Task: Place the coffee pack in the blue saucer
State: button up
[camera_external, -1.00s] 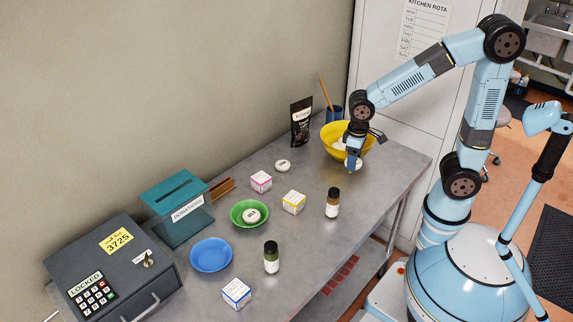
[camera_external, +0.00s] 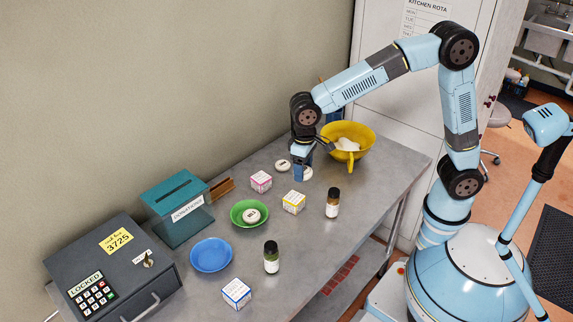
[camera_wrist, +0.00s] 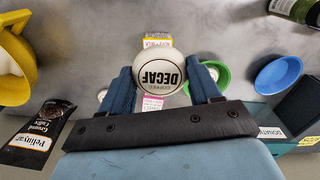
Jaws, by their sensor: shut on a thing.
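My gripper (camera_wrist: 166,88) is shut on a round white pod labelled DECAF coffee (camera_wrist: 160,73). In the external view the pod (camera_external: 306,174) shows under my gripper (camera_external: 302,172), near the far side of the table. The blue saucer (camera_external: 210,255) looks empty and lies well to the front left of my gripper; it also shows at the right of the wrist view (camera_wrist: 284,76). A black pack labelled ground coffee (camera_wrist: 36,143) shows at lower left of the wrist view; my arm hides it in the external view.
The green saucer (camera_external: 237,222) holds a white pod (camera_external: 251,216). Another pod (camera_external: 283,166) lies beside my gripper. Pink (camera_external: 261,182), yellow (camera_external: 294,202) and blue (camera_external: 236,293) boxes, two bottles (camera_external: 332,203) (camera_external: 271,257), a yellow bowl (camera_external: 363,150) and a donation box (camera_external: 175,205) stand around.

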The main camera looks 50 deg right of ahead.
jog(key=s+a, duration=0.1)
jog(key=a, duration=1.8)
send_over(220, 253)
notch_tip(220, 253, down, 10)
jog(key=shift+a+f, duration=0.1)
jog(key=shift+f, duration=1.25)
jog(key=shift+f, duration=0.6)
jog(key=o, duration=1)
